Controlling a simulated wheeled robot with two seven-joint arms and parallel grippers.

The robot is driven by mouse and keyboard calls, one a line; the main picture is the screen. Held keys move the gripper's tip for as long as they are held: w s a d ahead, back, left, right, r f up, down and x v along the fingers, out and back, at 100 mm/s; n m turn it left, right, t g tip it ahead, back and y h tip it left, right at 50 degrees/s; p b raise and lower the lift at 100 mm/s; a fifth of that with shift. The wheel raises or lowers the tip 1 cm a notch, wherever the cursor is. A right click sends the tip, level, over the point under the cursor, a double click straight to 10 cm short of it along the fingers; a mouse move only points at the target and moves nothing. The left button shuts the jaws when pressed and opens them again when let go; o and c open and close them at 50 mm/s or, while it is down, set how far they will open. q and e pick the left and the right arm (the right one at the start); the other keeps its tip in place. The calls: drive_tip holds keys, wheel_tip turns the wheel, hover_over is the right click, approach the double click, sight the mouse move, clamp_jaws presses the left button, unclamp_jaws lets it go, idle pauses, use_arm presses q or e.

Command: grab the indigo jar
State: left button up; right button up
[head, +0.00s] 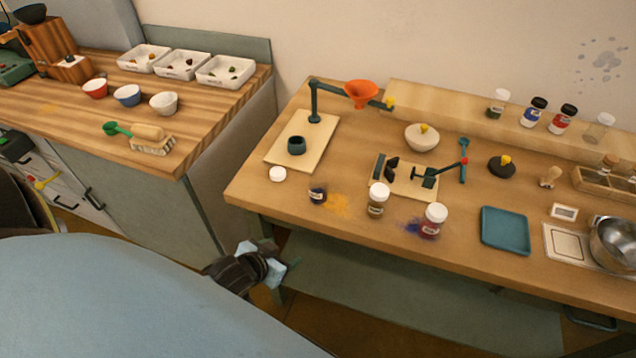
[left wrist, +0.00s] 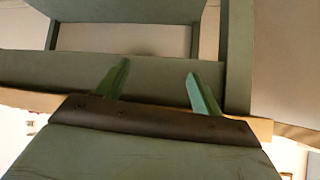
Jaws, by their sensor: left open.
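A blue-labelled jar with a dark lid (head: 533,115) stands on the raised back shelf. My left gripper (head: 264,262) is low in front of the table's left front corner, below the tabletop and apart from all jars. In the left wrist view its two green fingers (left wrist: 159,88) are spread with nothing between them. No jar shows in that view. My right gripper is not in view.
A white cap (head: 278,174) lies beside the uncapped jar. A funnel stand (head: 313,103) rises behind. The table's front edge lies between my gripper and the jars.

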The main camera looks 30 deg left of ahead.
sight(310, 190)
use_arm(q)
drive_tip(key=w+r+t+h, duration=0.1)
drive_tip(key=w+r+t, duration=0.3)
drive_tip(key=r, duration=1)
drive_tip(key=x, duration=0.4)
drive_tip(key=r+x, duration=0.1)
drive_tip(key=x, duration=0.2)
drive_tip(key=shift+w+d, duration=0.2)
drive_tip(key=shift+d, duration=0.05)
drive_tip(key=shift+d+b+x, duration=0.2)
drive_tip(key=shift+x, duration=1.35)
drive_tip(key=shift+d+b+x, duration=0.15)
drive_tip(key=shift+d+x, duration=0.05)
drive_tip(key=shift+x, duration=1.3)
drive_tip(key=shift+s+f, duration=0.1)
drive_tip(key=shift+f, duration=0.05)
drive_tip(key=c, duration=1.1)
